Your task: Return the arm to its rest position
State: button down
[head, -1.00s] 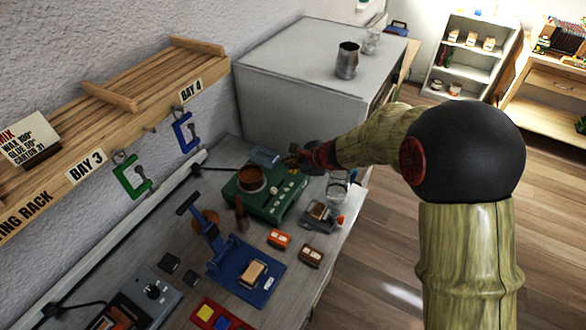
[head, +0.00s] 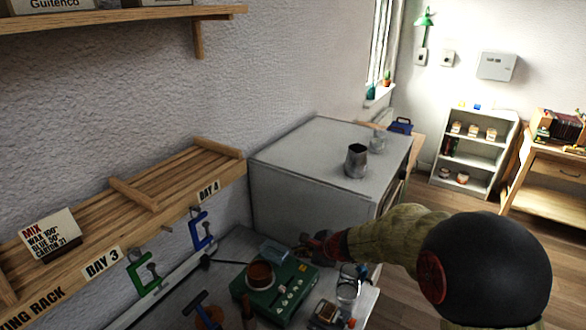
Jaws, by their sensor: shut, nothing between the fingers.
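My arm comes up from the lower right of the head view, with a black ball-shaped joint and a bamboo-like link that reach left over the workbench. My gripper (head: 308,246) is at the end of the arm, small and dark, just behind and right of the green device (head: 282,298) with a brown pot (head: 261,274) on it. It is shut and holds nothing. I cannot tell whether it touches the device.
A grey cabinet (head: 300,165) stands behind the gripper, with a metal jug (head: 356,161) on top. A glass jar (head: 347,290) stands on the bench right of the device. A wooden rack (head: 130,220) with clamps hangs left. Open floor lies right.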

jog(key=s+n+g, duration=0.1)
jog(key=s, duration=0.1)
jog(key=s+a+f+n, duration=0.1)
jog(key=s+n, duration=0.1)
jog(key=s, duration=0.1)
jog(key=s+a+f+n+g+y, duration=0.1)
jog(key=s+n, duration=0.1)
jog(key=shift+s+f+g, duration=0.1)
jog(key=shift+s+g, duration=0.15)
jog(key=shift+g, duration=0.05)
jog(key=s+d+r+n+g+h, duration=0.1)
jog(key=s+r+n, duration=0.25)
jog(key=s, duration=0.25)
jog(key=s+d+r+n+g, duration=0.1)
jog(key=s+d+r+n, duration=0.1)
jog(key=s+n, duration=0.3)
jog(key=s+d+r+n+t+h, duration=0.1)
jog(key=s+d+r+n+h, duration=0.1)
jog(key=s+d+r, duration=0.5)
jog(key=s+d+r+n+t+h, duration=0.2)
jog(key=s+d+r, duration=0.4)
jog(key=s, duration=0.6)
jog(key=shift+d+r+n+h, duration=0.35)
jog(key=shift+r+n+h, duration=0.25)
jog(key=shift+n+h, duration=0.25)
jog(key=shift+w, duration=0.1)
